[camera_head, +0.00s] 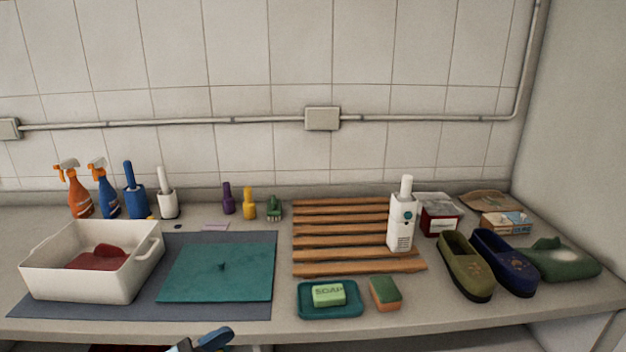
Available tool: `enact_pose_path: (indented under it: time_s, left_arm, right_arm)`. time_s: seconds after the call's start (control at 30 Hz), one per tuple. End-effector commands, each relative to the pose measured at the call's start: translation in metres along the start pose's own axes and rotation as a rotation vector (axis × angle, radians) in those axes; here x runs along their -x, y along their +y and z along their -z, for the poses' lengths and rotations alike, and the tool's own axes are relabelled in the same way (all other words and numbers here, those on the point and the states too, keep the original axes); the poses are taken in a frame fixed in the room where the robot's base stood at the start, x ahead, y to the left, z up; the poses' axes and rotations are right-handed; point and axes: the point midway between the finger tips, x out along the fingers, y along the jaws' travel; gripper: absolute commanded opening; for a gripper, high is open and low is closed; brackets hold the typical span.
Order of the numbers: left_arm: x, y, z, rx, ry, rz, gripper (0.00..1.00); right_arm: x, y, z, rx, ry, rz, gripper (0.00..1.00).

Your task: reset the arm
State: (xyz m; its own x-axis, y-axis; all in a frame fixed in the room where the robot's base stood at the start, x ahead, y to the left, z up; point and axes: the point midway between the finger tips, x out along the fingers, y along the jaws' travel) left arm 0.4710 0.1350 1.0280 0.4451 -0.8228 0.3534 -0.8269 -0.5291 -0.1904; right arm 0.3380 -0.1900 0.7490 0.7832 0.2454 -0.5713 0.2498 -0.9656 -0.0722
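At the bottom edge, left of centre, a blue and grey piece (205,341) pokes up in front of the counter's front edge. It looks like the tip of my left gripper, but most of it is cut off by the frame. I cannot tell whether it is open or shut, or whether it holds anything. My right gripper and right arm are not in view.
A white basin (62,282) with a red cloth (97,258) stands at left. A teal mat (220,285), wooden slatted rack (325,242), soap dish (312,309), sponge (385,293), white bottle (400,228) and shoes (465,267) crowd the counter.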

Motion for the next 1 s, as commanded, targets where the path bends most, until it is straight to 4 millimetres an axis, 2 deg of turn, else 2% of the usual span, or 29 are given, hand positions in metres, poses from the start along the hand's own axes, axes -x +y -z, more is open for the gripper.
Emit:
enact_pose_path:
  time_s: [0.03, 0.13, 0.23, 0.3, 0.4, 0.57, 0.6, 0.63, 0.9, 1.0]
  left_arm:
    - [0.013, 0.0, -0.018, 0.03, -0.018, 0.153, 0.47]
    - [0.047, 0.0, -0.06, 0.068, -0.147, 0.439, 0.47]
    - [0.093, 0.019, -0.108, 0.128, -0.361, 0.645, 0.47]
    - [0.121, 0.039, -0.136, 0.175, -0.509, 0.722, 0.47]
    - [0.156, 0.073, -0.166, 0.243, -0.696, 0.77, 0.47]
    - [0.199, 0.133, -0.197, 0.361, -0.944, 0.759, 0.47]
    - [0.207, 0.148, -0.199, 0.39, -0.994, 0.746, 0.47]
    - [0.197, 0.137, -0.179, 0.368, -0.978, 0.746, 0.47]
    - [0.178, 0.122, -0.116, 0.325, -0.973, 0.739, 0.47]
    - [0.171, 0.117, -0.093, 0.311, -0.972, 0.737, 0.47]
  right_arm:
    - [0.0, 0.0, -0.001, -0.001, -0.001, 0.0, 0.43]
    - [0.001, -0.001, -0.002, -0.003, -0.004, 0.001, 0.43]
    - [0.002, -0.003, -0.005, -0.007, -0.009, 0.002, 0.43]
    - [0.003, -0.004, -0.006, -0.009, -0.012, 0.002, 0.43]
    - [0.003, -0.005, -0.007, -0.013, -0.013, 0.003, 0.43]
    - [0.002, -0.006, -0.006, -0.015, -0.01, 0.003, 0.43]
    - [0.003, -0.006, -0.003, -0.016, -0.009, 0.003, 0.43]
    - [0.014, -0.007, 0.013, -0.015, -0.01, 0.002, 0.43]
    - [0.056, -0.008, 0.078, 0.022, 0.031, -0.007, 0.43]
    - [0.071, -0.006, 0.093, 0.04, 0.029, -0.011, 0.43]
